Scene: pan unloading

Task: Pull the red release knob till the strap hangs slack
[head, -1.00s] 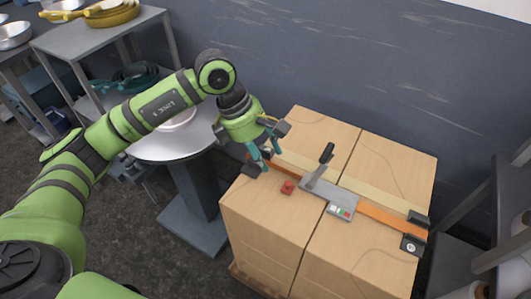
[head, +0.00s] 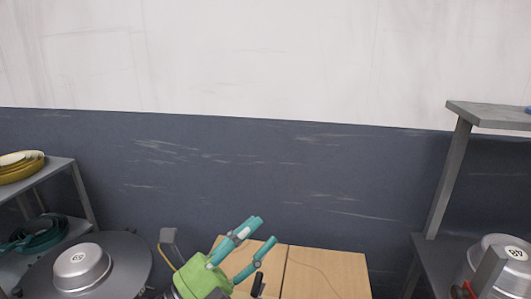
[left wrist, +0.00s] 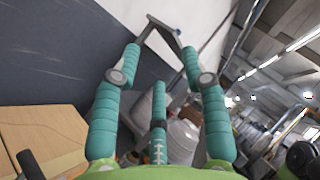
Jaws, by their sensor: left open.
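My left gripper (head: 266,231) is at the bottom of the head view, its teal fingers spread and empty, pointing up and to the right. It is in front of the cardboard boxes (head: 325,272) as seen there. In the left wrist view its fingers (left wrist: 161,57) are also apart, with nothing held between them. A black lever handle (head: 257,285) shows just beside the gripper; a dark handle end (left wrist: 30,165) shows at the lower left of the wrist view. My right gripper is not seen.
A round grey table with an upturned metal pan (head: 83,267) stands at left, near a shelf with yellow pans (head: 22,170). A grey shelf (head: 447,180) with a labelled metal pot (head: 512,253) stands at right. The wall area above the boxes is clear.

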